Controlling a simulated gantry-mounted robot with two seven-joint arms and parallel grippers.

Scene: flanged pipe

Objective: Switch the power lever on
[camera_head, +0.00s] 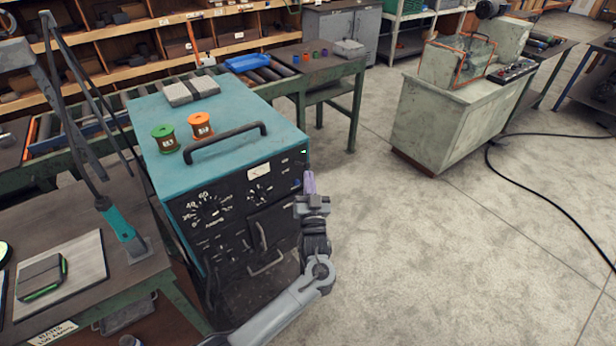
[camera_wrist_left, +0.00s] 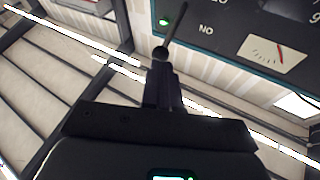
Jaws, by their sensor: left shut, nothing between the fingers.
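The teal power unit (camera_head: 245,130) has a black front panel with dials and handles. In the left wrist view, a corner of its panel (camera_wrist_left: 235,45) shows a lit green lamp (camera_wrist_left: 164,21), a label and a gauge. The power lever (camera_wrist_left: 174,28) is a thin grey rod with a dark ball at its near end. My left gripper (camera_head: 310,183) is shut and empty at the panel's right edge. In the wrist view its fingertips are right at the lever's ball; I cannot tell whether they touch. In the head view the lever cannot be made out.
Orange and green spools (camera_head: 200,125) and a grey block (camera_head: 191,93) sit on the unit's top, beside its black handle (camera_head: 225,142). A workbench (camera_head: 40,235) stands at left and a roller conveyor behind.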

